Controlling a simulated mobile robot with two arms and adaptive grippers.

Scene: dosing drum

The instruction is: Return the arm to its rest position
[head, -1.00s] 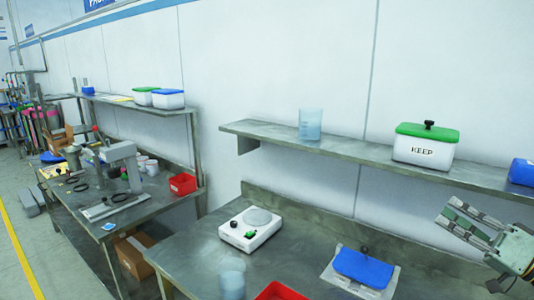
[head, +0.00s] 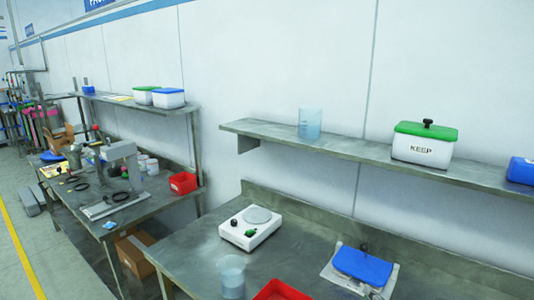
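Neither of my arms nor grippers shows in the head view now. The steel bench (head: 310,257) fills the lower middle. On it are a white scale (head: 250,228) with a round plate, a clear beaker (head: 232,277), a red bin (head: 281,290) cut by the bottom edge, and a blue lid (head: 363,266) with a dark knob on a pale sheet. On the wall shelf (head: 360,156) stand another beaker (head: 310,124) and a white tub marked KEEP (head: 424,150) with a green lid.
A blue container (head: 522,171) is cut by the right edge on the shelf. A second bench (head: 125,208) at left holds a press-like device (head: 121,170) and a red bin (head: 183,184). Two lidded tubs stand above it.

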